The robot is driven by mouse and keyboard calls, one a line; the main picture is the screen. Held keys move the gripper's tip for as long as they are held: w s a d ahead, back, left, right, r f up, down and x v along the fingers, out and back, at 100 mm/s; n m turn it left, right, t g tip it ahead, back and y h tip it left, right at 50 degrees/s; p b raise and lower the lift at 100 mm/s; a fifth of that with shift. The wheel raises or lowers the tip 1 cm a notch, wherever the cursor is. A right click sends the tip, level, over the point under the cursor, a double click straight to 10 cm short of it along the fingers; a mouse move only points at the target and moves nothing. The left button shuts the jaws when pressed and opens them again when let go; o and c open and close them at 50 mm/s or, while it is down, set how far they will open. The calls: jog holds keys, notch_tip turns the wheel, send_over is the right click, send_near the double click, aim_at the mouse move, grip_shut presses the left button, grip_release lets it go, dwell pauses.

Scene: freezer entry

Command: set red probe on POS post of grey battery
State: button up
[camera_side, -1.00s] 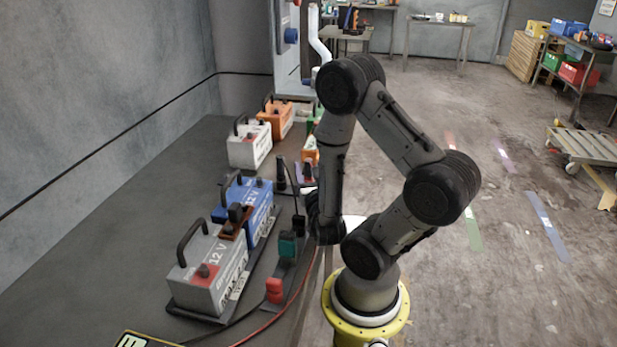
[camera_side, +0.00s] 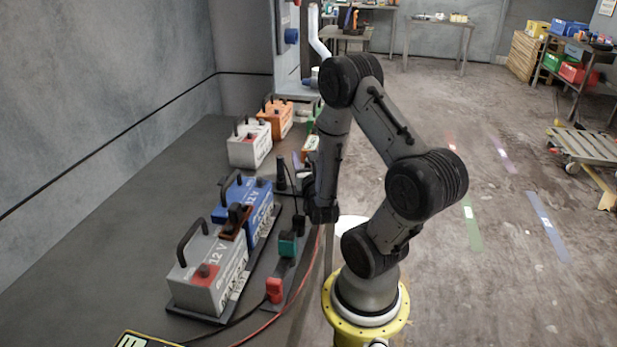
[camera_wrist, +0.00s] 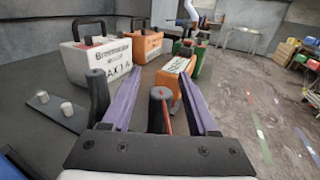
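The grey battery (camera_side: 208,270) stands at the front left of the bench in the side view, its handle up. A red pad with a dark post (camera_side: 206,271) is on its near top. The red probe (camera_side: 274,290) stands upright beside the battery, to its right. My gripper (camera_wrist: 160,78) shows two purple fingers, apart, with a dark upright cylinder between or behind them; I cannot tell whether they touch it. In the side view the gripper is mostly hidden behind my arm, well beyond the red probe. Neither the grey battery nor the red probe shows in the wrist view.
A blue battery (camera_side: 259,208) stands just behind the grey one, with a brown-and-black piece (camera_side: 234,222) between them. A teal probe (camera_side: 288,244) stands behind the red one. White (camera_side: 249,150) and orange (camera_side: 276,119) batteries stand farther back. Cables run along the bench's front edge.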

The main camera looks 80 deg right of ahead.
grip_shut()
jog(key=shift+r, duration=0.1)
notch_tip(320, 180, up, 14)
dwell(1.6)
dwell(0.4)
